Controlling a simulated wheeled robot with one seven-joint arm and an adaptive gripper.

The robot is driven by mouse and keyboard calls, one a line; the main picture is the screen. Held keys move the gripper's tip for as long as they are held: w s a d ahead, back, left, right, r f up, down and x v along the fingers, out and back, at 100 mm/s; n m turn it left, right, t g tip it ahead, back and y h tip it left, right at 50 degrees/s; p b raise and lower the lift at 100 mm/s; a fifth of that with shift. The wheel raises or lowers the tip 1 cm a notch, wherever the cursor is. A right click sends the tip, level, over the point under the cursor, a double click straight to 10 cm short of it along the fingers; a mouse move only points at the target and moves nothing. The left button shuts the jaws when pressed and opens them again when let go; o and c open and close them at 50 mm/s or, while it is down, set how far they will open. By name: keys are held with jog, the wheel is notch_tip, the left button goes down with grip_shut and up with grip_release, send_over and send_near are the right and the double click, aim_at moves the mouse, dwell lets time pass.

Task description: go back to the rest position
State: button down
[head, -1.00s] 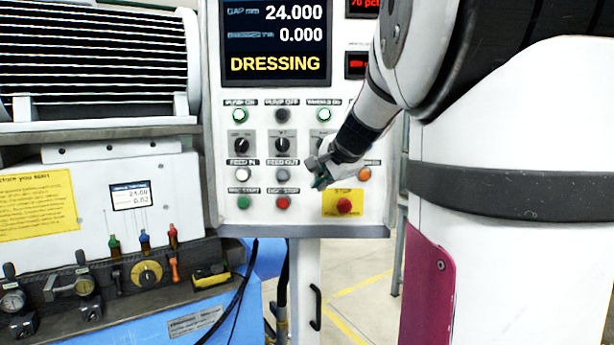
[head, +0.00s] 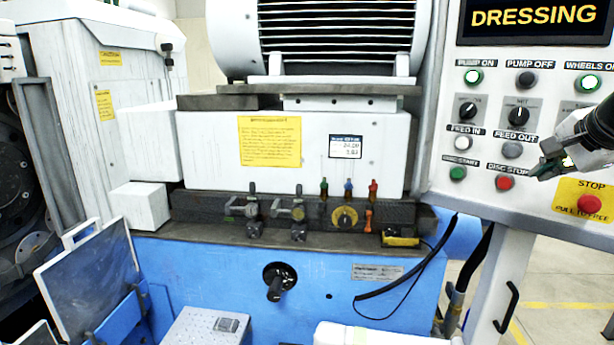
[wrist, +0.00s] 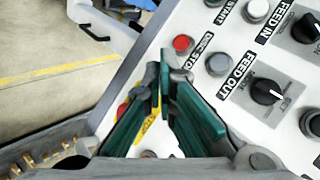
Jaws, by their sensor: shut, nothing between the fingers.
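My gripper (head: 552,168) is at the right edge of the head view, in front of the control panel (head: 440,165), with its fingers together and nothing held. In the wrist view my gripper (wrist: 160,80) shows its green finger pads meeting at the tips, with the panel behind them. The red disc stop button (wrist: 182,43) and the feed out button (wrist: 218,63) lie beyond the fingertips. Whether the fingers touch the panel cannot be told. The screen (head: 533,22) reads DRESSING. The pump on button (head: 473,76) and the wheels on button (head: 587,83) glow green.
The red stop button (head: 589,204) sits on a yellow plate close to my gripper. The blue grinder (head: 340,270) fills the middle, with a handwheel (head: 275,285) on its front. A black cable (head: 400,280) hangs between machine and panel. Open floor (head: 560,285) shows at lower right.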

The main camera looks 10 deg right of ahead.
jog(key=s+a+f+n+y, duration=0.1)
jog(key=s+a+n, duration=0.15)
jog(key=a, duration=0.45)
jog(key=s+a+f+n+g+y, duration=0.15)
jog(key=a+n, duration=0.25)
jog(key=a, duration=0.4)
jog(key=s+a+f+n+y, duration=0.1)
jog(key=s+a+n, duration=0.2)
jog(key=a, duration=0.4)
jog(key=s+a+f+n+g, duration=0.1)
jog(key=s+a+f+n, duration=0.2)
jog(key=s, duration=0.3)
jog(key=s+a+f+n, duration=0.3)
jog(key=s+a+n, duration=0.3)
jog(key=shift+s+f+g, duration=0.15)
jog(key=shift+f+g, duration=0.15)
jog(key=shift+g, duration=0.05)
